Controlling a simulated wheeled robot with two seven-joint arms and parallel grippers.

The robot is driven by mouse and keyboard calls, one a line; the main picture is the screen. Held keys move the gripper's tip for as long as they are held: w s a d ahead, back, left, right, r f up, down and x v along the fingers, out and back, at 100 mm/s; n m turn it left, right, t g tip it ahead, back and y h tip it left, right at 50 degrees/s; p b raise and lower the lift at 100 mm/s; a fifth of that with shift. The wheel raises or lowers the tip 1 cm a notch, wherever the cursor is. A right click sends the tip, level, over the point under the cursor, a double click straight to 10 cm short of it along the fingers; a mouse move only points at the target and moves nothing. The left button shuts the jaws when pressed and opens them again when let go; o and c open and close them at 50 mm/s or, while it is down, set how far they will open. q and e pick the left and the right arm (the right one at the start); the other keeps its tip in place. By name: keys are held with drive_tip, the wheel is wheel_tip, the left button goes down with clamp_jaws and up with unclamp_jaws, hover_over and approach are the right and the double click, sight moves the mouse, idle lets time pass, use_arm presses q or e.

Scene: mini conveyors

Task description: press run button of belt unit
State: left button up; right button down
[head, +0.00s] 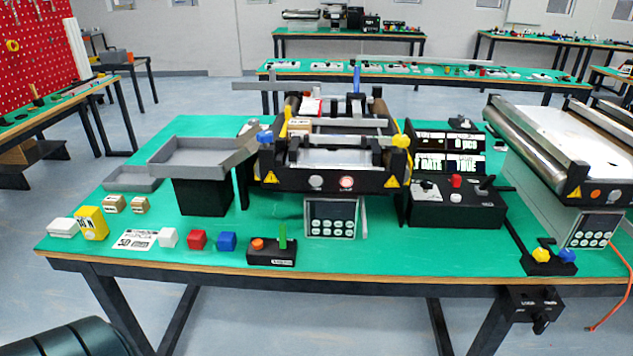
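The belt unit (335,159) stands at the middle of the green table, with rollers, a pale belt and yellow warning triangles on its black front. I cannot read any label that marks the run button. Neither of my grippers shows in the head view.
A grey tray (190,172) on a black stand is left of the belt unit. A black control box (455,214) with displays is right. Coloured blocks and a small black box (271,258) with an orange button line the front edge. Another conveyor (545,140) stands far right.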

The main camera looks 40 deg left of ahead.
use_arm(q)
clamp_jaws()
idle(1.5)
